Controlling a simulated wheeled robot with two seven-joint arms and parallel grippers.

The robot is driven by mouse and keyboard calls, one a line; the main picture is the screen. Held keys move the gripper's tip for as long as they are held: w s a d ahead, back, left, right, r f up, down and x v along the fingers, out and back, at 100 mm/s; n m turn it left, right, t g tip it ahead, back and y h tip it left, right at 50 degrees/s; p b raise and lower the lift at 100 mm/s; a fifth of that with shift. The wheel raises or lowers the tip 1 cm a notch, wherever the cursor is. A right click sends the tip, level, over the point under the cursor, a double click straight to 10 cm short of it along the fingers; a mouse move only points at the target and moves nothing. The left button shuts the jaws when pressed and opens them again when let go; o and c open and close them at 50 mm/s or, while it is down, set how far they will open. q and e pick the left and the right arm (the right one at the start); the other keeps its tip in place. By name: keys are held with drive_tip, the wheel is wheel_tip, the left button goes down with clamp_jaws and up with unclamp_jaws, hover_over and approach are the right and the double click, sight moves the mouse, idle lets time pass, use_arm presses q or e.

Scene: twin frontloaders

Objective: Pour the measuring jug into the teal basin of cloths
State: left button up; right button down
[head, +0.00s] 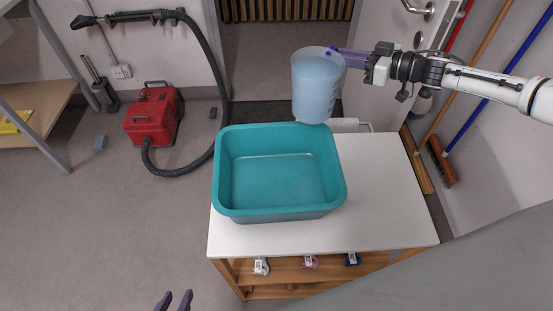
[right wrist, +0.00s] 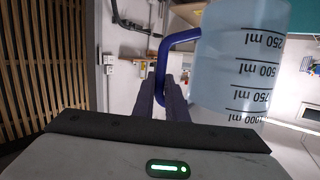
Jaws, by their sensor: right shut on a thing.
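The measuring jug (head: 316,92) is translucent, holds pale blue liquid and looks roughly upright near the far right rim of the basin. My right gripper (head: 338,54) is shut on its handle, coming in from the right. In the right wrist view the jug (right wrist: 238,60) shows dark millilitre marks, and its blue handle (right wrist: 178,40) lies between my right fingers (right wrist: 165,88). The teal basin (head: 225,180) stands on the white tabletop. I see no cloths in it; its floor looks bare. My left gripper (head: 174,301) is at the bottom edge, fingers apart and empty.
The white tabletop (head: 385,190) is clear right of the basin. Small tagged items (head: 311,262) lie on the wooden shelf below. A red vacuum machine (head: 154,117) with a black hose stands on the floor at left. Brooms (head: 442,163) lean at the right wall.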

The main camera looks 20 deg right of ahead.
drive_tip(key=shift+r, duration=0.45)
